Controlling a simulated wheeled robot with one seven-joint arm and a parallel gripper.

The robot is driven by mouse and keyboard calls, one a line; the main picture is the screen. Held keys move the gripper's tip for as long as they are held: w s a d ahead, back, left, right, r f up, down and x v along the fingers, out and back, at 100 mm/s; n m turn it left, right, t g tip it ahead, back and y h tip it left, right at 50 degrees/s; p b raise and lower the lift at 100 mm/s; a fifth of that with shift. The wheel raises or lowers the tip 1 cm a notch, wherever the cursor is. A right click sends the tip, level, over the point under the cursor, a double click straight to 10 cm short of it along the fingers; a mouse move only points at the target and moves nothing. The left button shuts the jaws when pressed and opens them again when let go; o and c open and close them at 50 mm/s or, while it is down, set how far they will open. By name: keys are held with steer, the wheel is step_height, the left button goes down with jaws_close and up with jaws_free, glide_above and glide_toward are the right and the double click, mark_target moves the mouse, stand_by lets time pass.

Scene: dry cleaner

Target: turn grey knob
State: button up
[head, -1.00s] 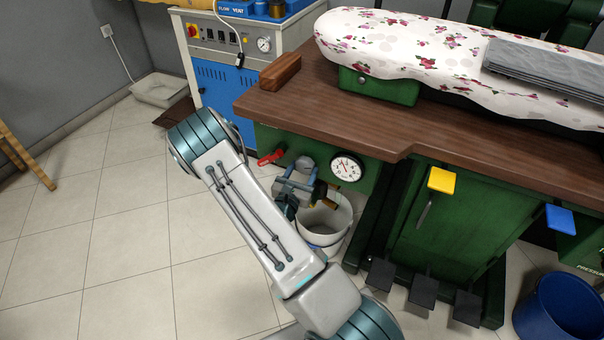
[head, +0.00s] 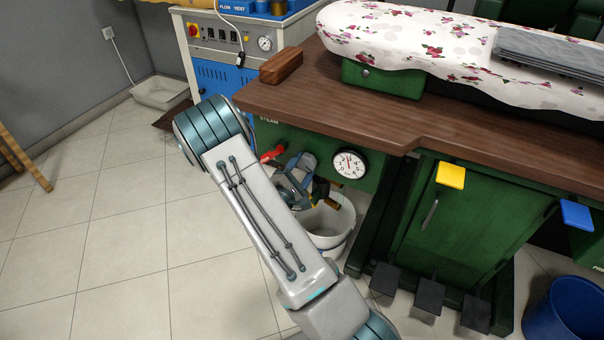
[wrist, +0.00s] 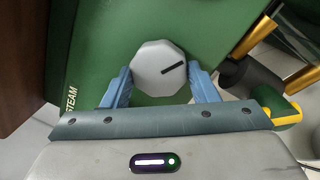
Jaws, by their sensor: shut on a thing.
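The grey knob (wrist: 152,66) is a pale, many-sided disc on the green panel in the wrist view. Its black pointer line points right and slightly up. My gripper (wrist: 161,77) has one blue finger on each side of the knob and is shut on it. In the head view my gripper (head: 303,165) is at the green front panel (head: 366,178), left of the dial gauge. The knob is hidden or too small to make out there.
A red lever (head: 272,154) is left of my gripper, and the dial gauge (head: 350,164) is to its right. Brass pipework with a black part (wrist: 252,78) is close on the right in the wrist view. A white bucket (head: 328,222) stands below. The wooden tabletop (head: 345,110) overhangs the panel.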

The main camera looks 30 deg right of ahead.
steer(key=shift+m+g+b, duration=0.3)
steer(key=shift+m+b, duration=0.75)
steer(key=shift+m, duration=0.75)
steer(key=o, duration=1)
steer(key=shift+c, duration=0.2)
steer(key=p+v, duration=0.1)
steer(key=v, duration=1.2)
steer(key=shift+s+a+f, duration=0.2)
steer(key=shift+s+a, duration=0.05)
steer(key=shift+a, duration=0.1)
